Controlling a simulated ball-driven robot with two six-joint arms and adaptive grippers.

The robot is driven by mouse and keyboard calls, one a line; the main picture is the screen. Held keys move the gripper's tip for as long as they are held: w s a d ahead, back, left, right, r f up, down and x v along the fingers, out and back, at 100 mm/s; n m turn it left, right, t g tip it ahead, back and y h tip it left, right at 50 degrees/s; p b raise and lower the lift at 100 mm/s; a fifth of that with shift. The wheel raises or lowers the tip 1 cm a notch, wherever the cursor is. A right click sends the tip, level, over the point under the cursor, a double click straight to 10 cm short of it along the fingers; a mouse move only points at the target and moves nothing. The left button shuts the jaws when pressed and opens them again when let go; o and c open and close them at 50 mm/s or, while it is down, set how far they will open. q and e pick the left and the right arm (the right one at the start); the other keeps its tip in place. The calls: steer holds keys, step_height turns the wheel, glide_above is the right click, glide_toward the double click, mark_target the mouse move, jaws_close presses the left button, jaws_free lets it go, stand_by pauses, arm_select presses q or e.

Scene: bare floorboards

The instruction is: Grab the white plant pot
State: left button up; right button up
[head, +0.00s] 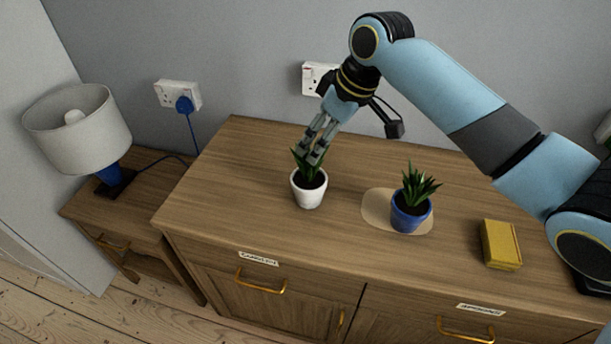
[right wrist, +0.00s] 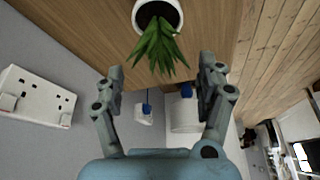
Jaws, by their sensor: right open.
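The white plant pot (head: 308,193) stands upright on the wooden cabinet top, with a green spiky plant in it. My right gripper (head: 314,152) is above the pot, its fingers at the plant's leaves in the head view. In the right wrist view the gripper (right wrist: 160,75) is open, with leaves near the gap between its fingertips. The white pot (right wrist: 172,8) is beyond the fingertips there, partly cut off by the top edge. The fingers do not hold the pot. My left gripper is not in view.
A blue pot (head: 410,214) with a similar plant stands on a beige mat (head: 373,211) to the right. A yellow block (head: 500,244) lies further right. A lamp (head: 80,126) stands on a lower table at left. Wall sockets are behind the cabinet (head: 240,170).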

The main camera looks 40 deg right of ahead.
mark_target(308, 153)
steer(key=x, duration=0.3)
steer(key=shift+w+r, duration=0.1)
steer(key=x, duration=0.3)
steer(key=shift+w+f+p, duration=0.1)
steer(key=shift+f+p, duration=0.2)
steer(key=shift+f, duration=0.05)
steer(key=shift+w+f, duration=0.25)
steer(key=shift+f, duration=0.2)
steer(key=shift+s, duration=0.1)
steer(key=c, duration=1.4)
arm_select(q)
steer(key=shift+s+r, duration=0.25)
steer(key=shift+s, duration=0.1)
arm_select(e)
steer(key=shift+r, duration=0.1)
jaws_close()
